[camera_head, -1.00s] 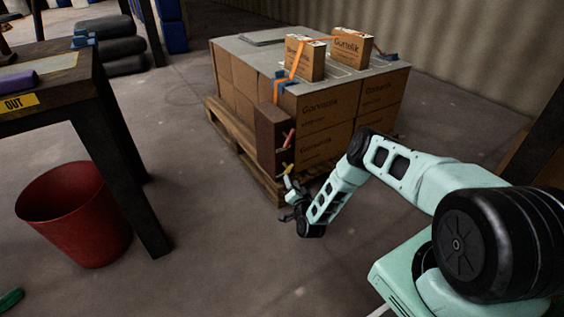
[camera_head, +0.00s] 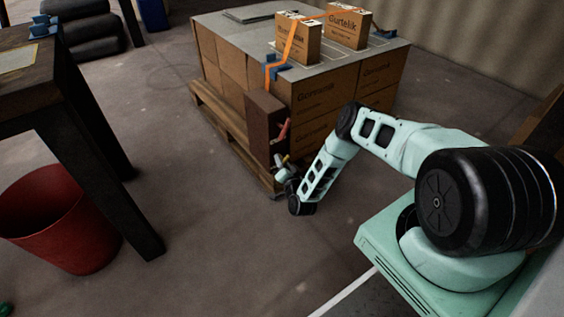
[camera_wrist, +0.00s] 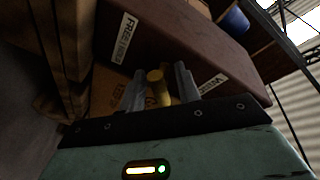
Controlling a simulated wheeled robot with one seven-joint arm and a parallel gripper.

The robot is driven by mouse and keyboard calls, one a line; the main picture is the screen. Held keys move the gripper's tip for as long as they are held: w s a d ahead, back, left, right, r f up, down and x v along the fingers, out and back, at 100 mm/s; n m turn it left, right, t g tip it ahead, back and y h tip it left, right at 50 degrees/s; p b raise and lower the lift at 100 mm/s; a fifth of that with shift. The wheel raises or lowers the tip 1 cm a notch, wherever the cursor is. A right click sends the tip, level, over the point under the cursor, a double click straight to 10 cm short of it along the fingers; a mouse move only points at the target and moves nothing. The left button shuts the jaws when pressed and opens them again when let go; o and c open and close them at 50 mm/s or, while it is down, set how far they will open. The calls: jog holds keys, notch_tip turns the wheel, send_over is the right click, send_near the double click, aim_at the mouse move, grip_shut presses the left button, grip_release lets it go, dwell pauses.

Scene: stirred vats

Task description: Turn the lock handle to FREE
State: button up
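A dark brown box (camera_head: 262,125) is on the near corner of the carton stack, with a red lever (camera_head: 284,130) on its face. In the wrist view the brown box (camera_wrist: 175,40) bears a white FREE label (camera_wrist: 125,38) at upper left and a second white label (camera_wrist: 213,83) at right, hard to read. A yellow handle (camera_wrist: 158,88) points towards my wrist camera, between these labels. My gripper (camera_wrist: 160,90) has its two grey fingers apart, one on each side of the yellow handle, with narrow gaps showing. In the head view my gripper (camera_head: 283,170) is low at the box.
The cartons stand on a wooden pallet (camera_head: 228,130), with an orange strap (camera_head: 287,55) and two small cartons (camera_head: 347,27) on top. A red bin (camera_head: 62,220) and a dark table (camera_head: 60,95) are at the left. The floor between bin and pallet is clear.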

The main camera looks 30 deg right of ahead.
grip_shut()
jog(key=shift+n, duration=0.3)
jog(key=shift+o, duration=1.5)
grip_release()
jog(key=shift+s, duration=0.1)
